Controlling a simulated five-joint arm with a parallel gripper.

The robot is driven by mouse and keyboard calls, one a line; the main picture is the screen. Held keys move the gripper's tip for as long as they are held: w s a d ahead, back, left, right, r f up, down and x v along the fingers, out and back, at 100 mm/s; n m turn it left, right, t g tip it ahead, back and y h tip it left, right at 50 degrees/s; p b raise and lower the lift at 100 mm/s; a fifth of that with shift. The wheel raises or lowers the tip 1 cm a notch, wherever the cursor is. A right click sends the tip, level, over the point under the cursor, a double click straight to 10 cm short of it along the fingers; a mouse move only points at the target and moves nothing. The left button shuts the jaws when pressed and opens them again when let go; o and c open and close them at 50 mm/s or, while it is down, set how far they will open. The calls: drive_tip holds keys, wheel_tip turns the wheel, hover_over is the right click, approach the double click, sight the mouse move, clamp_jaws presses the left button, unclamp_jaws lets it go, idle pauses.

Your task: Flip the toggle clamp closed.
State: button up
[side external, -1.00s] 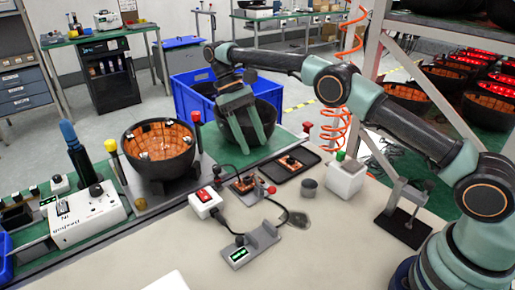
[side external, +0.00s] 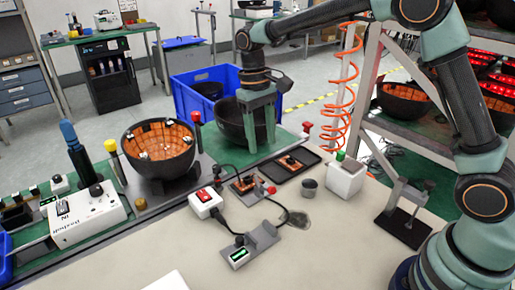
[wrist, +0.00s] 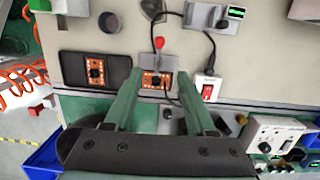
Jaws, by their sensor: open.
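The toggle clamp appears to be the small grey fixture with a red knob (side external: 271,190). It carries an orange circuit board (side external: 243,183) on the bench. The red knob also shows in the wrist view (wrist: 159,42), on the side of the board away from my gripper. I cannot tell the exact angle of the clamp's lever. My gripper (side external: 261,147) is open and empty, with its fingers pointing down behind the fixture as seen from the side. In the wrist view my two fingers (wrist: 159,78) appear on either side of the board, apart from it.
A dark tray with another board (side external: 296,163) lies right of the fixture. A bowl with an orange lining (side external: 158,148) is at left. The front bench is mostly clear.

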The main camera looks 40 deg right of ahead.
sight(272, 187)
drive_tip(key=shift+t, duration=0.8)
drive_tip(key=s+f, duration=0.1)
drive_tip(key=f, duration=0.3)
drive_tip(key=s+f, duration=0.1)
drive_tip(key=f, duration=0.3)
drive_tip(key=s+f, duration=0.1)
drive_tip(key=f, duration=0.3)
drive_tip(key=shift+s+d+f, duration=0.3)
drive_tip(key=shift+s, duration=0.05)
clamp_jaws()
idle(0.5)
